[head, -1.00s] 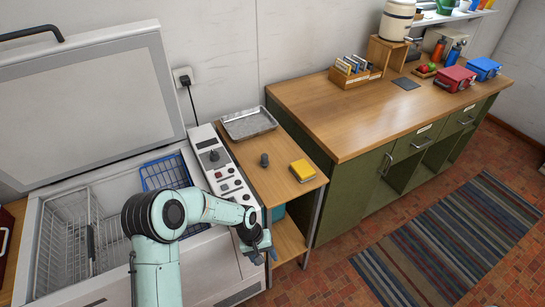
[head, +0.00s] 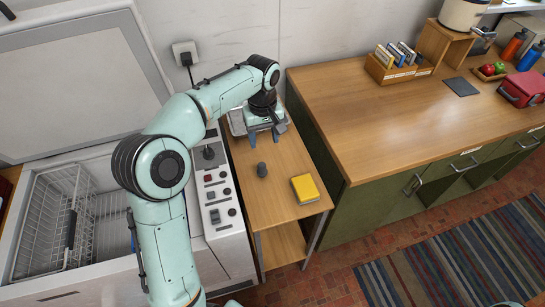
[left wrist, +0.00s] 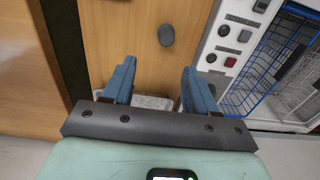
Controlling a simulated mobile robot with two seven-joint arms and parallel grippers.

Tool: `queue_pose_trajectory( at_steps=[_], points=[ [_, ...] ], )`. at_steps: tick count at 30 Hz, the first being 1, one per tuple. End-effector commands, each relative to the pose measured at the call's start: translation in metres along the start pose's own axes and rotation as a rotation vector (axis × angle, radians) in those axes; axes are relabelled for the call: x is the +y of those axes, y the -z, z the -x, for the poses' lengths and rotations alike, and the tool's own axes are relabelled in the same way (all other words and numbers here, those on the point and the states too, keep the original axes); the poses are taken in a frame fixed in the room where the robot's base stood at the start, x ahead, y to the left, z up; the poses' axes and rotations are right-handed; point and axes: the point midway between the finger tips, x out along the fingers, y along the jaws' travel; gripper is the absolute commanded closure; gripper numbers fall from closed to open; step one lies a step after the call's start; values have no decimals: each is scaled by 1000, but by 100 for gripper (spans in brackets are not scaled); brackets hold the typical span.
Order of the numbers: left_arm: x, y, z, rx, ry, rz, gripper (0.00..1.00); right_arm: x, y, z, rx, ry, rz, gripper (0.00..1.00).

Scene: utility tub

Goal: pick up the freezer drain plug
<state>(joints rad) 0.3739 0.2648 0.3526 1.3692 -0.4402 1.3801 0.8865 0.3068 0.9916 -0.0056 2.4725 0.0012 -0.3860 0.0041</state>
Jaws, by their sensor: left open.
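The freezer drain plug looks to be the small dark grey cylinder (head: 262,170) standing on the narrow wooden side table (head: 283,158). It also shows in the left wrist view (left wrist: 166,35), beyond the fingertips and nearer the right finger. My left gripper (head: 264,138) is open and empty, with blue fingers pointing down. In the head view it is just behind the plug, over the front part of the metal tray (head: 237,122). In the left wrist view the gripper (left wrist: 158,66) has nothing between its fingers but table and tray behind. My right gripper is not in view.
A yellow block (head: 305,188) lies right of the plug. The freezer's control panel (head: 222,205) with knobs borders the table on the left. The green cabinet with a wooden top (head: 400,120) stands to the right. Bare tabletop surrounds the plug.

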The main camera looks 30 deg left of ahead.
Motion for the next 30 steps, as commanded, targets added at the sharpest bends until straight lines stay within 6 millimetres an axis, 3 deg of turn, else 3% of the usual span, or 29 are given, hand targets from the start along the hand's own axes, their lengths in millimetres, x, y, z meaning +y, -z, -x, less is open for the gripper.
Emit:
queue_pose_trajectory(
  at_steps=[10, 17, 25, 30],
  points=[
    [-2, -1, -64, -4, 4, 1, 43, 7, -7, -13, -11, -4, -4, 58],
    [-2, -1, -82, -3, 2, -1, 43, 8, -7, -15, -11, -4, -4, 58],
    [-7, 0, -119, -5, 3, 0, 43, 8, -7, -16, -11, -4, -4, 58],
    [-6, 0, -131, -2, 1, -1, 43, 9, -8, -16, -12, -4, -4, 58]
  ],
)
